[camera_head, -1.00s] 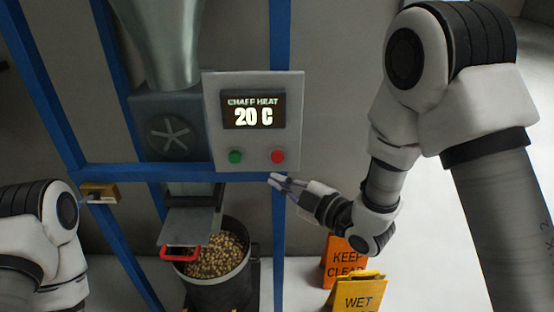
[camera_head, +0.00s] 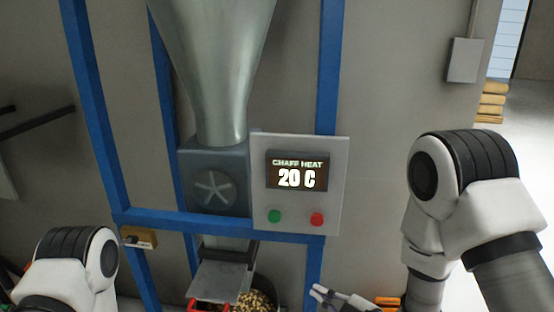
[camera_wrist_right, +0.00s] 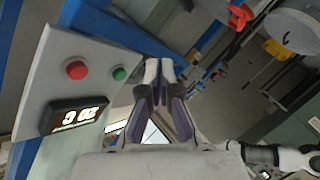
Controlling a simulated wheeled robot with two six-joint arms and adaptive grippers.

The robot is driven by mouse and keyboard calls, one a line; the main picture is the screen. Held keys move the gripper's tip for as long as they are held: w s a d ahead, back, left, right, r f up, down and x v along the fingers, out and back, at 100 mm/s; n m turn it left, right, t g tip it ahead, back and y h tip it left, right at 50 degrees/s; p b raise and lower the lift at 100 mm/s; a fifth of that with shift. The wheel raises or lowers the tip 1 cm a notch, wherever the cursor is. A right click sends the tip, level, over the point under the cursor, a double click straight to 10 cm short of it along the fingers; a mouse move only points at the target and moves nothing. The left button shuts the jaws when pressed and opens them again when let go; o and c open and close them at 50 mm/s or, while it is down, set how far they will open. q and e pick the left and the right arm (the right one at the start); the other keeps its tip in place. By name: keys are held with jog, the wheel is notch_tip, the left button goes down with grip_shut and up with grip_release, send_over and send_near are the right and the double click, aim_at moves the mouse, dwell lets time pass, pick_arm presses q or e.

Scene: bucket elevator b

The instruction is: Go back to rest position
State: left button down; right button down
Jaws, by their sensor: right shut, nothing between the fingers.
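My right gripper (camera_head: 318,290) shows at the bottom of the head view, below the control panel (camera_head: 335,170) and apart from it. In the right wrist view my right gripper (camera_wrist_right: 160,68) has its fingers close together, with nothing held. The panel reads "CHAFF HEAT 20 C" and carries a green button (camera_head: 274,216) and a red button (camera_head: 317,219). In the wrist view the panel (camera_wrist_right: 60,75) is at the left of the fingers. My left arm is at the lower left of the head view; its gripper is out of view.
A blue frame (camera_head: 220,223) holds a metal hopper (camera_head: 215,70) over a fan housing (camera_head: 212,180). Below are a grey chute plate (camera_head: 218,282), a red handle and a bucket of pale nuts or beans (camera_head: 255,300). An orange sign (camera_head: 388,301) is at the bottom. Open floor lies at right.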

jog(key=s+d+f+m+g+h, duration=0.2)
jog(key=s+f, duration=0.1)
jog(key=f, duration=0.3)
jog(key=s+d+f+m+g+h, duration=0.1)
jog(key=s+d+f, duration=0.1)
jog(key=f, duration=0.5)
jog(key=s+d+f+m+g+h, duration=0.1)
jog(key=s+d+f+m+g, duration=0.1)
jog(key=s, duration=0.5)
jog(key=s+d+f+m+g+h, duration=0.2)
jog(key=s+d+f+m+g, duration=0.1)
jog(key=s+f+m, duration=0.3)
jog(key=s+d+f+m+g+h, duration=0.2)
jog(key=s+d+f+m+g, duration=0.1)
jog(key=s, duration=0.5)
jog(key=shift+s+d+f+m+g, duration=0.2)
jog(key=shift+s+f+m+g, duration=0.05)
jog(key=shift+f+m+g, duration=0.65)
